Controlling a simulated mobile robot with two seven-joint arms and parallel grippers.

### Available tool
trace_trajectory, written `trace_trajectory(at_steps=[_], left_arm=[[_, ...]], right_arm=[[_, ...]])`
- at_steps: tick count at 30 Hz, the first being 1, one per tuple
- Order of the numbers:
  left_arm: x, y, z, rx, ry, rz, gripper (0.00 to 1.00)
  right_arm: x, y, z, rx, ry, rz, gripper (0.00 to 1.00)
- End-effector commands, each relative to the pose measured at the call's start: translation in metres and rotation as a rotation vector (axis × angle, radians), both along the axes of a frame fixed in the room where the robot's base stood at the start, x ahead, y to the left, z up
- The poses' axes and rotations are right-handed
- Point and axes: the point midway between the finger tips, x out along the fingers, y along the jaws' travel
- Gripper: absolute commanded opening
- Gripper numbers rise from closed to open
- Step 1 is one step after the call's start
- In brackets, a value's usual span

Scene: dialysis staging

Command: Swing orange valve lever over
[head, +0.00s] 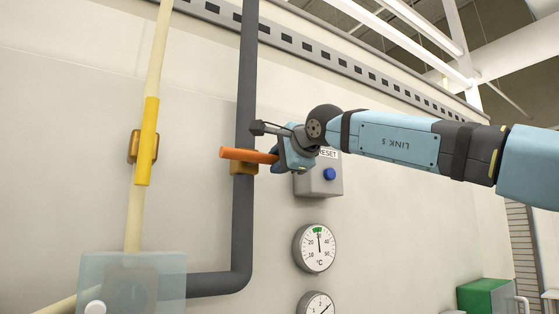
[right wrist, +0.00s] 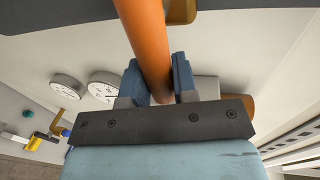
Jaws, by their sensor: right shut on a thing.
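The orange valve lever (head: 236,154) sits on a brass valve body (head: 243,168) on the dark grey vertical pipe (head: 245,80). It lies nearly level, across the pipe. My right gripper (head: 281,158) is shut on the lever's right end. In the right wrist view, the lever (right wrist: 147,40) runs between the two blue fingers (right wrist: 157,85), which touch or nearly touch its sides. My left gripper is in neither view.
A yellow lever (head: 147,140) stands upright on the cream pipe (head: 155,50) at left. A grey box with a blue button (head: 330,174) is just behind my right gripper. Round gauges (head: 314,248) are below it. A translucent box (head: 170,275) covers the lower left pipes.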

Motion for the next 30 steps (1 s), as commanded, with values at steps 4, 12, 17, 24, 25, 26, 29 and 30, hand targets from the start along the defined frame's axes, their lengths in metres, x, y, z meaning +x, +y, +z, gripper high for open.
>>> trace_trajectory(at_steps=[4,12,17,24,25,26,29,30], left_arm=[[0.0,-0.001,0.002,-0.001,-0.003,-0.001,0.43],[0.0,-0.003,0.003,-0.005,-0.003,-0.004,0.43],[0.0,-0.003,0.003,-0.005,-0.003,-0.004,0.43],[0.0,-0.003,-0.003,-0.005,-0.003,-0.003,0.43],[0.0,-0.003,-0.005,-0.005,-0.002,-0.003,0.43],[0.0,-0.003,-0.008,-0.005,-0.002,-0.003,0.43],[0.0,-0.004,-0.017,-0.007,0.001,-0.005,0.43],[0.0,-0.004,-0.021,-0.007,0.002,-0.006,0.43]], right_arm=[[0.0,-0.002,0.004,-0.003,-0.011,-0.003,0.0],[0.0,-0.002,0.004,-0.003,-0.011,-0.003,0.49],[0.0,-0.002,0.003,-0.003,-0.008,-0.002,0.51],[-0.006,-0.006,0.002,-0.001,-0.007,-0.002,0.51],[-0.008,-0.009,0.002,-0.002,-0.008,-0.002,0.51],[-0.012,-0.011,0.002,-0.003,-0.007,-0.001,0.51],[-0.028,-0.022,0.005,-0.001,-0.009,-0.002,0.51],[-0.035,-0.028,0.006,-0.002,-0.009,-0.001,0.51]])
